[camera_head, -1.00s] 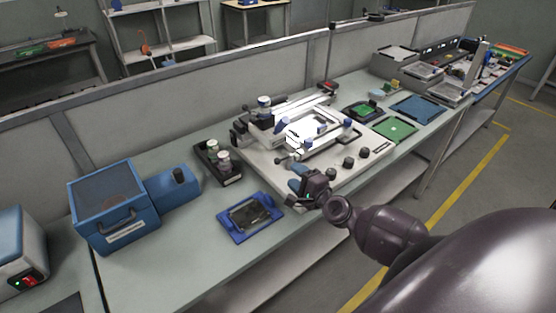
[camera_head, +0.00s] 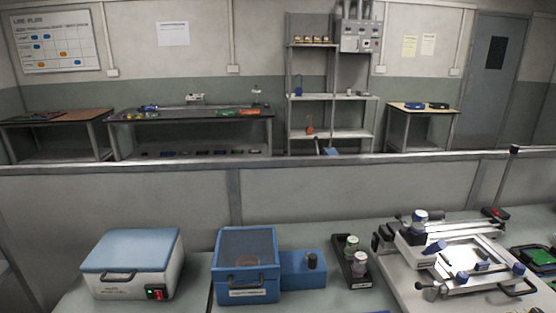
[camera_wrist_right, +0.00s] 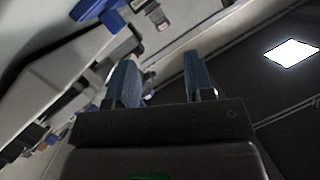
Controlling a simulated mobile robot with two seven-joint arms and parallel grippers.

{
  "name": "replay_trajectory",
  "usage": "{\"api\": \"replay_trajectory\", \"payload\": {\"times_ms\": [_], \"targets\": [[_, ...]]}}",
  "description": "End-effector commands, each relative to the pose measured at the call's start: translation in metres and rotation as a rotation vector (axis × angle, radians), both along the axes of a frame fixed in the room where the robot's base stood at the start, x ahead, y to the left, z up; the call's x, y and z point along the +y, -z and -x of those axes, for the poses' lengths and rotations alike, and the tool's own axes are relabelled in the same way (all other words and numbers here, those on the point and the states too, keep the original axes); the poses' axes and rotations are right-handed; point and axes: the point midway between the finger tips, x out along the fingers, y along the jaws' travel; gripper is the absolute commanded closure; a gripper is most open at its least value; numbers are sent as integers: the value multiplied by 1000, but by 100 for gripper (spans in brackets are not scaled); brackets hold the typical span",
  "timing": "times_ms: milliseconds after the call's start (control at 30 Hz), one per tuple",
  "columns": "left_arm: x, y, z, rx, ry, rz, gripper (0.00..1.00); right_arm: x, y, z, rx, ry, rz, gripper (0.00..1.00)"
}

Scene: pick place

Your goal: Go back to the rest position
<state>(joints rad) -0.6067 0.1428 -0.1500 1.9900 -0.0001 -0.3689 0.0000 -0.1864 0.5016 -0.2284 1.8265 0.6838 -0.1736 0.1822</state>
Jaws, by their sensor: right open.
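My right gripper (camera_wrist_right: 165,82) shows in the right wrist view with its two blue-grey fingers apart and nothing between them. Beyond it, at the left of that view, is blurred, tilted white equipment with blue parts (camera_wrist_right: 98,10). Neither of my grippers nor arms shows in the head view. The left gripper is in no view.
In the head view a white printing jig (camera_head: 455,262) stands at the right of the bench. A black holder with jars (camera_head: 351,262), a blue box (camera_head: 246,268) and a white box with a blue lid (camera_head: 132,264) stand left of it. A grey partition (camera_head: 130,200) runs behind.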

Motion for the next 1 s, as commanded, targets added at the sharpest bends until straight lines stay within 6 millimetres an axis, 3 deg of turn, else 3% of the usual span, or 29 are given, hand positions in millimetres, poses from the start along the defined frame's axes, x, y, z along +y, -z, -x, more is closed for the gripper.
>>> {"api": "replay_trajectory", "payload": {"times_ms": [200,400,700,1000], "targets": [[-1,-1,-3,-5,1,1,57,13,28,45,23,-11,356,52],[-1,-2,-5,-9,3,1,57,14,50,94,95,34,567,52],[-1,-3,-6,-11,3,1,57,18,77,155,216,110,543,52],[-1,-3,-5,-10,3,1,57,17,83,165,236,113,538,52]]}}
